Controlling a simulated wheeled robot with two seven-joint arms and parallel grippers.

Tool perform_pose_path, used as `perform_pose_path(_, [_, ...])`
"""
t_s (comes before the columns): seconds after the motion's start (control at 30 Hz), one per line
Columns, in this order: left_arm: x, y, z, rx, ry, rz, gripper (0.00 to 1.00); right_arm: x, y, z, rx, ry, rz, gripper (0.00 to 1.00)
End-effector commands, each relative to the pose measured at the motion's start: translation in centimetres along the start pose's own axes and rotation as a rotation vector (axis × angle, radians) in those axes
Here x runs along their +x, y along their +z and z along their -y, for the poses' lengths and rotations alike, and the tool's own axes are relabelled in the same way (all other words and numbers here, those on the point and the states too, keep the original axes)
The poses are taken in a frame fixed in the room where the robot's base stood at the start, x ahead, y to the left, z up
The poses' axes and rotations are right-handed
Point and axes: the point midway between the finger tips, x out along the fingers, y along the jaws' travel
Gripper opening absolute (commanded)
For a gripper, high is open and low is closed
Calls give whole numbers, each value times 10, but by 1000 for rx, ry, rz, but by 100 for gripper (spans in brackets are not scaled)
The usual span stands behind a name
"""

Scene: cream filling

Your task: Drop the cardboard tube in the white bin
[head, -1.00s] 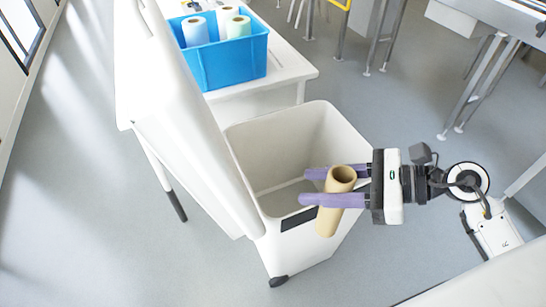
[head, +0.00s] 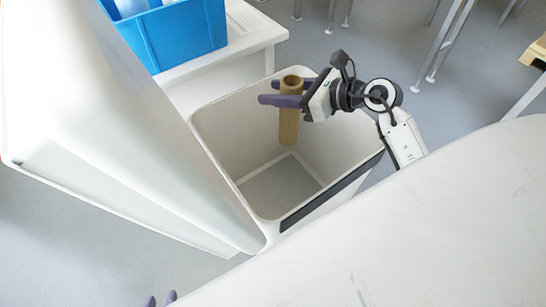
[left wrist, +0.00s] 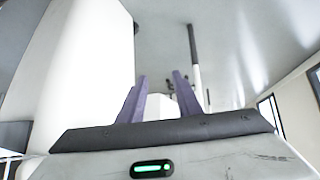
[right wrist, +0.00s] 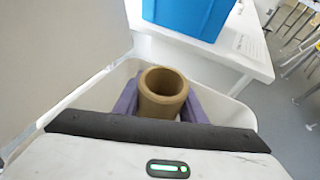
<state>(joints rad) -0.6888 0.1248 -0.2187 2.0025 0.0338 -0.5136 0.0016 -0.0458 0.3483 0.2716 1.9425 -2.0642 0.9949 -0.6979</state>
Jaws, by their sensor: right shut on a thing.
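The brown cardboard tube (head: 288,125) is held upright in my right gripper (head: 282,91), which is shut on it near its top end. The tube hangs over the open mouth of the white bin (head: 222,150), with its lower end apart from the bin floor. In the right wrist view the tube's open end (right wrist: 163,82) shows between the purple fingers, with the bin rim behind. My left gripper (head: 160,299) shows only its fingertips at the bottom edge of the head view. In the left wrist view its fingers (left wrist: 155,88) are apart and empty.
The bin's white lid (head: 85,120) stands raised on the left. A blue crate (head: 180,38) sits on a white table (head: 258,38) behind the bin. Metal table legs (head: 445,45) stand at the back right.

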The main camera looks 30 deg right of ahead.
Motion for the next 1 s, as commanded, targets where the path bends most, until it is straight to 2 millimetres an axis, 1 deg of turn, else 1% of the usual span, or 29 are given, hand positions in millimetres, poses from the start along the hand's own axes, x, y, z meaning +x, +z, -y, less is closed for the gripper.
perform_pose_path(0.13, [7, 3, 0, -3, 2, -10, 31, 5, -12, 0, 1, -1, 0, 5])
perform_pose_path(0.4, [25, 22, 2, -12, 7, -11, 31, 17, -42, 0, 1, 0, 1, 5])
perform_pose_path(0.5, [28, 26, 4, -10, 8, -12, 31, 20, -50, 0, 1, 0, 1, 5])
perform_pose_path(0.67, [27, 30, 5, -7, 8, -5, 31, 22, -54, 0, 0, 1, 0, 5])
perform_pose_path(0.87, [26, 29, 5, -6, 8, -6, 31, 21, -53, 0, 0, 1, 0, 5])
perform_pose_path(0.9, [26, 29, 5, -6, 8, -7, 31, 21, -53, 0, 0, 1, 0, 44])
perform_pose_path(1.0, [26, 29, 5, -6, 8, -9, 31, 21, -53, 0, -1, 1, 0, 59])
